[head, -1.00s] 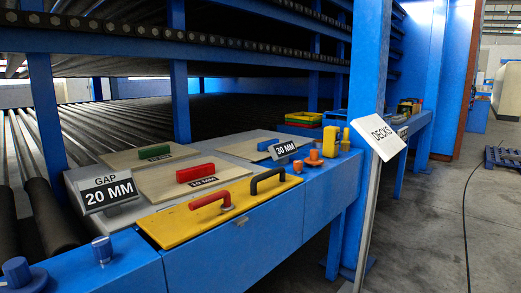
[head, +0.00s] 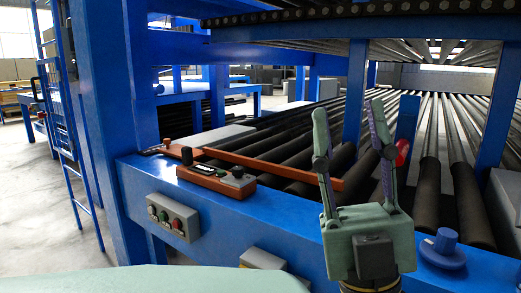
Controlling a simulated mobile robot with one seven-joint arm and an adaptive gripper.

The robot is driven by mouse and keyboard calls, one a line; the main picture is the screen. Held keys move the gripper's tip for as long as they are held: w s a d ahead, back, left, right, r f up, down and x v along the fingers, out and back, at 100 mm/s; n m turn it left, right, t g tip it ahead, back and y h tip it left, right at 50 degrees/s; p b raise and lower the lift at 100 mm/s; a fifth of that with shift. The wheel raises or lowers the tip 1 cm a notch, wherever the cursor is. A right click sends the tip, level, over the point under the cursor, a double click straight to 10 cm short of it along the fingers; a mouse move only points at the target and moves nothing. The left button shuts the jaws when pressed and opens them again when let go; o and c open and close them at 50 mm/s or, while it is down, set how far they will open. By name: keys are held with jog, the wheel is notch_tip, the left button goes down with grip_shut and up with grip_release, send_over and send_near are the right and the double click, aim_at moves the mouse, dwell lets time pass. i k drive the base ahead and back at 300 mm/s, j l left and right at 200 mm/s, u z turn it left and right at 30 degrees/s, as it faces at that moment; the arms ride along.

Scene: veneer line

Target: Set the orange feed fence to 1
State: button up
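The orange feed fence (head: 272,169) is a long orange-brown bar lying at a slant beside the dark rollers, in the head view. An orange base (head: 214,179) with a small dark display, a dark knob and a grey block sits on the blue beam in front of the bar. The display's reading is too small to make out. My gripper (head: 348,112) points up at right of centre, its two fingers apart and nothing between them. It appears in front of the bar's right end and hides part of the rollers behind it.
A grey button box (head: 173,217) with green and red buttons is on the front of the blue beam. A blue knob (head: 445,246) stands at the right. A red object (head: 402,152) shows behind my gripper. A blue post rises at the left, with open floor beyond.

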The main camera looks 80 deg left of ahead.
aim_at(175, 150)
jog(key=u, duration=2.7)
jog(key=i+j+u, duration=0.1)
jog(key=i+j, duration=0.15)
jog(key=i, duration=0.15)
jog(key=i+j+u, duration=0.1)
jog(key=i, duration=0.35)
jog(key=i+j+u, duration=0.1)
jog(key=i+j, duration=0.15)
jog(key=i, duration=0.15)
jog(key=i+j+u, duration=0.1)
jog(key=i, duration=0.35)
